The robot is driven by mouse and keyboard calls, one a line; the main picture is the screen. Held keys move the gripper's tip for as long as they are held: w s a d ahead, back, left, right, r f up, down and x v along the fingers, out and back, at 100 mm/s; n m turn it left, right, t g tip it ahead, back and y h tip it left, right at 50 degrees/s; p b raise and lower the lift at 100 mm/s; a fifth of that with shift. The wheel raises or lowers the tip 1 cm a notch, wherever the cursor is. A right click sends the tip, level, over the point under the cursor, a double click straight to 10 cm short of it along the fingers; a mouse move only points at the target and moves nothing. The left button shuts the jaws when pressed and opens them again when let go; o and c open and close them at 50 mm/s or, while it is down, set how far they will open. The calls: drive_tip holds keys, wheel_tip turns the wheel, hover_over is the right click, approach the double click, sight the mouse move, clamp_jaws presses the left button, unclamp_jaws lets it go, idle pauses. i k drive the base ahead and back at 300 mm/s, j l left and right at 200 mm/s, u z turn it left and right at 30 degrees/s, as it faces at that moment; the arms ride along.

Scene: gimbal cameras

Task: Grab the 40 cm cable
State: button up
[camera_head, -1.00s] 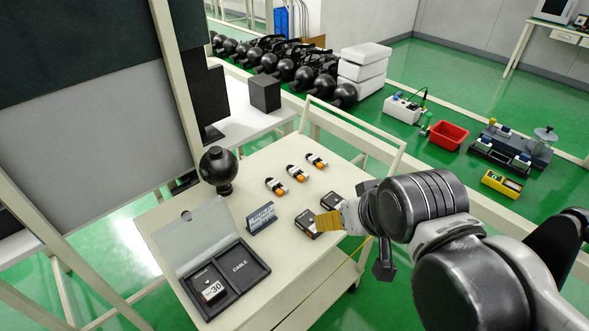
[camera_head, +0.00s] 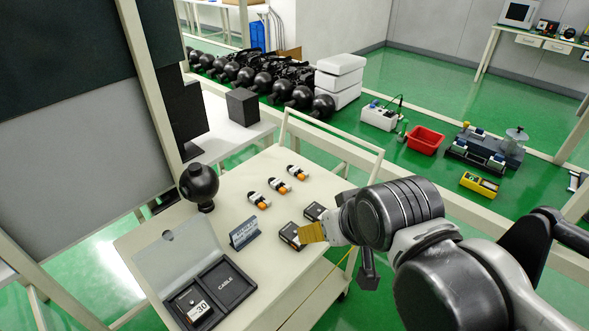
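Two small dark boxes lie on the cream cart top (camera_head: 215,270): a near one (camera_head: 291,236) and a farther one (camera_head: 314,211). Their labels are too small to read, so I cannot tell which is the 40 cm cable. My gripper (camera_head: 313,233), with a yellow-gold tip, is at the right edge of the near box and overlaps it in the picture. I cannot tell whether they touch or how far open the fingers are. An open black case (camera_head: 212,296) at the cart's front left holds a box marked 30 (camera_head: 197,308); its compartment marked CABLE looks empty.
A small dark sign (camera_head: 245,233) stands mid-cart. Several orange-and-white items (camera_head: 279,186) lie behind it. A black sphere on a stand (camera_head: 199,184) is at the back left. The cart's rail (camera_head: 335,141) runs along the back. A red bin (camera_head: 425,140) sits on the floor.

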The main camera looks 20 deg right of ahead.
sight(275, 183)
drive_tip(key=i+l+z, duration=0.1)
drive_tip(key=i+l, duration=0.3)
drive_tip(key=i+l+z, duration=0.15)
drive_tip(key=i+l, duration=0.25)
drive_tip(key=i, duration=0.15)
